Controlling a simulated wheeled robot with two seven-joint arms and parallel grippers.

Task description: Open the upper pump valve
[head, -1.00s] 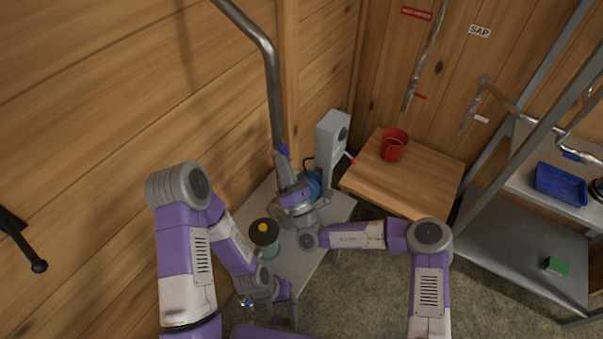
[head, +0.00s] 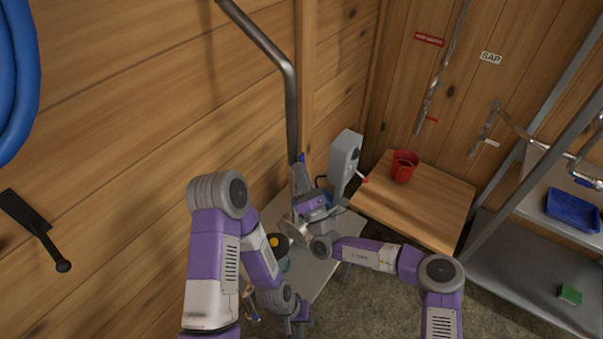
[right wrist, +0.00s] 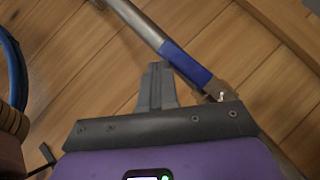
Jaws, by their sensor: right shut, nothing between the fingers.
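The upper pump valve shows as a blue lever handle on the metal pipe. In the right wrist view the blue handle (right wrist: 187,61) lies along the pipe (right wrist: 143,25), close to the right of my fingertips. In the head view only a little of the blue handle (head: 302,158) shows above my right gripper (head: 299,178). The right wrist view shows my right gripper (right wrist: 156,74) shut and empty, its fingers beside the handle; I cannot tell whether they touch it. My left gripper (head: 251,304) is low by the bench, small and partly hidden; its jaw state is unclear.
The grey control box (head: 345,160) with a red-tipped lever stands right of the pipe. A wooden table (head: 425,205) holds a red cup (head: 403,167). Metal shelving (head: 535,270) is at the right.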

